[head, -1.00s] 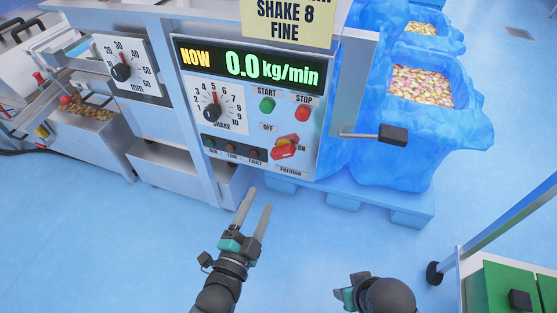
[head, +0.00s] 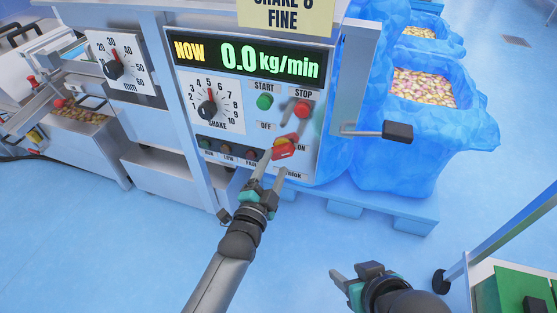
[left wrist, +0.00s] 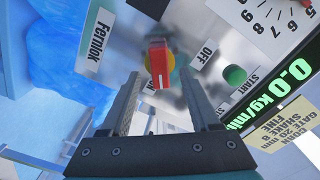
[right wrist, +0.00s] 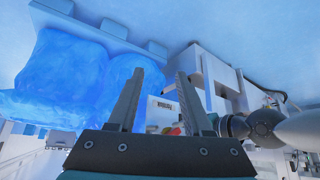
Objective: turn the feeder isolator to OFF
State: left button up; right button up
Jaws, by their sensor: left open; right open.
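The feeder isolator is a red rotary handle on a yellow disc (head: 284,150), low on the right of the grey control panel. OFF is printed above it and ON to its right; the handle points towards ON. The red handle also shows in the left wrist view (left wrist: 159,62), between and beyond the fingertips. My left gripper (head: 272,160) is open, with its fingers to either side of the handle; I cannot tell whether they touch it. My right gripper (head: 342,278) is open and empty, low over the floor, away from the panel.
A green START button (head: 264,102) and a red STOP button (head: 302,109) sit above the isolator. The shake dial (head: 208,109) is to the left. A metal lever with a black grip (head: 397,131) sticks out to the right. Blue lined bins (head: 420,145) stand at the right.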

aim_at(279, 156)
pick_arm(q)
jog(key=shift+b+x, duration=0.5)
jog(key=shift+x, duration=0.6)
jog(key=shift+w+d+b, duration=0.2)
jog(key=shift+w+b, duration=0.1)
jog(key=shift+w, duration=0.35)
pick_arm(e)
jog(key=shift+w+a+t+y, duration=0.45)
jog(key=shift+w+a+t, duration=0.3)
jog(key=shift+a, duration=0.3)
jog(key=shift+w+a+t+y, duration=0.45)
jog(key=shift+w+a+t, duration=0.2)
jog(key=shift+a+t, duration=0.3)
pick_arm(q)
grip_shut()
